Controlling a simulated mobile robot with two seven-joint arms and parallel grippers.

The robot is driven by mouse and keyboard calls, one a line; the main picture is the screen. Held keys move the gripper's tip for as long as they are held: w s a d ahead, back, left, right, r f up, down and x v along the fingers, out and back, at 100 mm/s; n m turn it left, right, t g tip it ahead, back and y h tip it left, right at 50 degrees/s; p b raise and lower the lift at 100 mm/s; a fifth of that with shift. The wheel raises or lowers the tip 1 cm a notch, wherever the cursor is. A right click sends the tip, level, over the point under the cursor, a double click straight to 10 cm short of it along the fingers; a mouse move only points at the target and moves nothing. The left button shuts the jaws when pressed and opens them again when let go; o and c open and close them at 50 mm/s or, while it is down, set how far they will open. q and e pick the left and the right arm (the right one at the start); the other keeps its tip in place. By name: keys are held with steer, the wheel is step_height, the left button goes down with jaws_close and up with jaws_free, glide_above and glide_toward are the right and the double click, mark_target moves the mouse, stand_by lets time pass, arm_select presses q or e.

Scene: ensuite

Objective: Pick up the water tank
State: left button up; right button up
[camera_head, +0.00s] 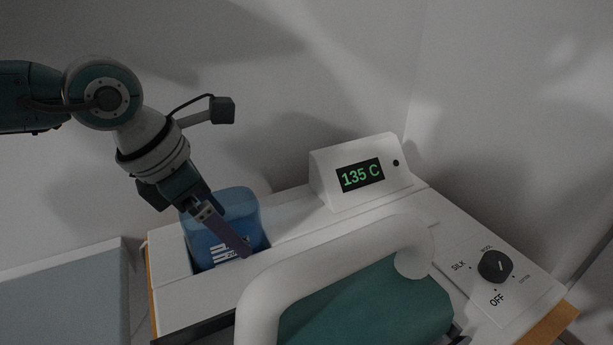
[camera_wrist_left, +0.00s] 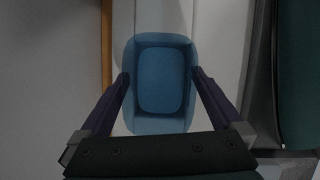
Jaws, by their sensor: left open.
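The water tank (camera_head: 236,204) is a blue, rounded block set in a slot at the left end of the white ironing station. It has pale lettering on its front side. My left gripper (camera_head: 228,228) reaches down over it from the upper left. In the left wrist view the tank (camera_wrist_left: 162,82) sits between the two purple fingers of the left gripper (camera_wrist_left: 160,78). The fingers are open, one on each side, near the tank's edges. I cannot tell whether they touch it. My right gripper is not in view.
The white station (camera_head: 290,215) carries a display box (camera_head: 358,170) reading 135 C and a dark dial (camera_head: 495,266) at right. A teal iron with a thick white handle (camera_head: 262,285) stands close right of the tank. A grey-blue surface (camera_head: 62,305) lies at left. Walls stand behind.

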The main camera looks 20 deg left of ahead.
arm_select(q)
steer(key=shift+c, duration=0.2)
steer(key=shift+r, duration=0.1)
steer(key=c, duration=1.4)
